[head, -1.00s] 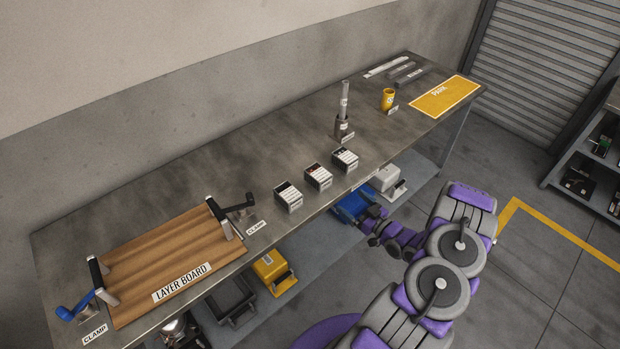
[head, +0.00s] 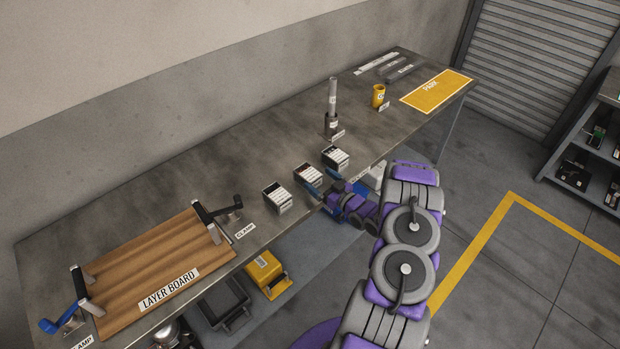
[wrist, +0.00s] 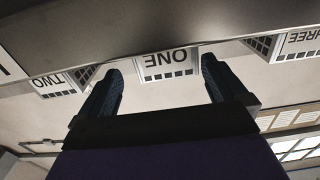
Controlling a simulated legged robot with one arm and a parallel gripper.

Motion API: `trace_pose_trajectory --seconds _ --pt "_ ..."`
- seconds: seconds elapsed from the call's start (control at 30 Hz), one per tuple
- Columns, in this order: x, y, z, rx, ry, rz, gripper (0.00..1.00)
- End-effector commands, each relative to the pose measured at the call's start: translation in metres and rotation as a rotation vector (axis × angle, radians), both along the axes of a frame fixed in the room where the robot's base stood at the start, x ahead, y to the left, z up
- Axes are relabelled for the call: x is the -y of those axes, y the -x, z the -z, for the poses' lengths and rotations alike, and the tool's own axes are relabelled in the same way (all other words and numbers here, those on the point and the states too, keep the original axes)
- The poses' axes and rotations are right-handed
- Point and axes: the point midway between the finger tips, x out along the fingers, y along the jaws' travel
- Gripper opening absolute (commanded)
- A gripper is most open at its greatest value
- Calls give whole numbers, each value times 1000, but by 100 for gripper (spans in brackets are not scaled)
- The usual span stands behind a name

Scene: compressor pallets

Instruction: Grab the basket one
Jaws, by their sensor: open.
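Three small white baskets with dark grid fronts stand in a row along the bench's near edge. In the wrist view, which looks upside down, the basket labelled ONE (wrist: 168,64) sits between and beyond my fingertips. It appears to be the middle basket (head: 307,174) in the head view. Basket TWO (wrist: 62,84) and basket THREE (wrist: 300,42) flank it in the wrist view. My gripper (head: 322,181) is open at the bench edge in front of the middle basket; its blue fingers point at it. I see no contact. The head view labels are too small to read.
The bench (head: 240,150) also bears a layer board (head: 150,265) with clamps at left, a holder with an upright tube (head: 332,110), a yellow cup (head: 378,96) and a yellow PARK mat (head: 437,91). A yellow bin (head: 266,272) is on the shelf below.

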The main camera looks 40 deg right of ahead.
Motion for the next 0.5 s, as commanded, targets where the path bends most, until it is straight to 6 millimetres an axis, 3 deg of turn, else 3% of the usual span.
trace_pose_trajectory --seconds 0.23,0.5 --pt "-8 -36 -2 4 10 -6 99" --pt "-2 -42 0 2 -1 -2 99"
